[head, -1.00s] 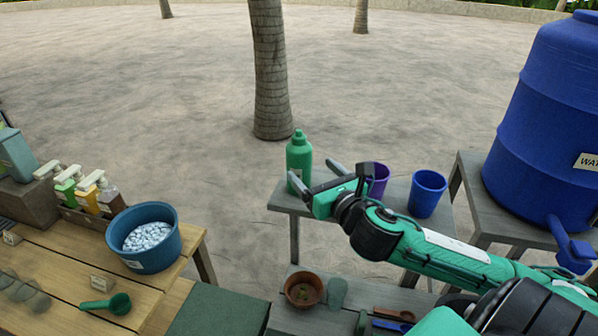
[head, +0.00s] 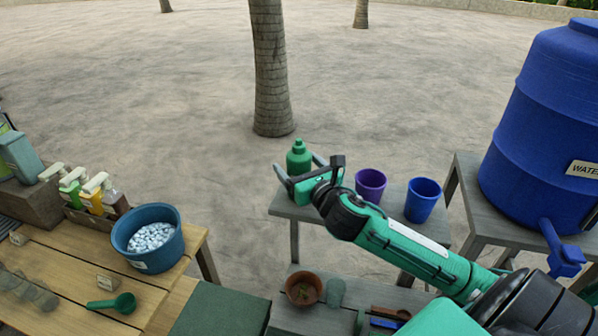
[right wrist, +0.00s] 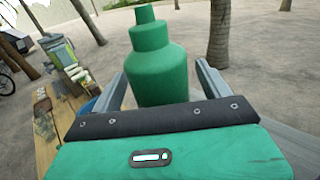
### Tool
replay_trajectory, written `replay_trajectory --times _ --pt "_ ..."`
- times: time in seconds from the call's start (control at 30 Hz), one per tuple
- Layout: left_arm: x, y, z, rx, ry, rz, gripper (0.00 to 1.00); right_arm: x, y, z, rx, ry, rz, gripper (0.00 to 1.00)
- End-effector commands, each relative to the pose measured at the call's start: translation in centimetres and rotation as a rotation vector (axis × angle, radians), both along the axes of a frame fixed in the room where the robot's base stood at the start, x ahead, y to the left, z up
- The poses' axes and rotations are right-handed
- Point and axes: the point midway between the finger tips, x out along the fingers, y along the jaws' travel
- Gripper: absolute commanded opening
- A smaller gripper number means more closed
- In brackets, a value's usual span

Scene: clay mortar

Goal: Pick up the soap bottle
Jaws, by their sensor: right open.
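A green soap bottle (head: 299,157) with a stepped cap stands upright on the small grey table at centre. It also shows in the right wrist view (right wrist: 157,70), between the two fingers. My right gripper (head: 299,176) is open in front of the bottle, with one finger on each side of it. In the right wrist view the open right gripper (right wrist: 160,85) has gaps beside the bottle, wider on the right. The gripper hides the bottle's lower part. My left gripper is out of view.
A purple cup (head: 370,186) and a blue cup (head: 422,200) stand right of the gripper on the grey table (head: 394,211). A big blue water barrel (head: 540,120) is at the right. Pump bottles (head: 92,193) and a blue bucket (head: 147,252) stand on the wooden table at left.

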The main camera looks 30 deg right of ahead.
Motion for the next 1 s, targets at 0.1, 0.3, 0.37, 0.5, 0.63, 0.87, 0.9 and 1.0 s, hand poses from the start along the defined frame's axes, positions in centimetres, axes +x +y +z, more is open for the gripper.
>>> replay_trajectory --times 0.1,0.3,0.37,0.5,0.63,0.87,0.9,1.0 --pt "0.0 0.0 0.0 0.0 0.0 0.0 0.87 0.0 0.0 0.0 0.0 0.0 0.0 0.63" --pt "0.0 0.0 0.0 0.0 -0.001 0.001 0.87 0.0 0.0 0.0 0.0 0.0 0.0 0.24" --pt "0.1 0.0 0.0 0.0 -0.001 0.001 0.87 0.0 0.0 0.1 0.0 -0.002 0.0 0.19" --pt "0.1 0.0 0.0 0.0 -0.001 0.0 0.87 0.0 0.0 0.1 0.0 -0.002 0.0 0.19" --pt "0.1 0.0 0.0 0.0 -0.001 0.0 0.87 0.0 0.0 0.3 -0.001 -0.003 0.0 0.19" --pt "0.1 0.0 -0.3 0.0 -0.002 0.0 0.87 0.0 0.0 2.1 -0.004 -0.008 0.001 0.19" --pt "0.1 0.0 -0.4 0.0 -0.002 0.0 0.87 0.0 0.0 2.7 -0.004 -0.007 0.001 0.19" --pt "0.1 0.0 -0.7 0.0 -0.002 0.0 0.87 0.0 0.0 4.8 -0.006 -0.011 0.002 0.19"
